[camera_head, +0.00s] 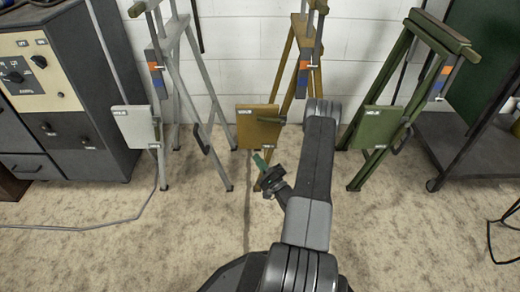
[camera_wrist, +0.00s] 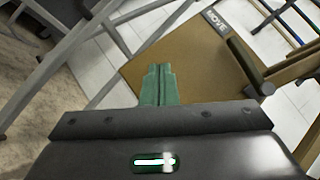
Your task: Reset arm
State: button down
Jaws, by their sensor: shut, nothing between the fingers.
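I cannot tell whether the fingertips touch the panel.
A grey stand (camera_head: 135,127) is to the left and a green stand (camera_head: 378,127) to the right, each with a panel. A grey control cabinet (camera_head: 65,90) stands far left, a dark cart (camera_head: 455,140) at right. A cable lies on the left floor. The front floor is open.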

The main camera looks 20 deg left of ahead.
jog(key=shift+s+f, duration=0.35)
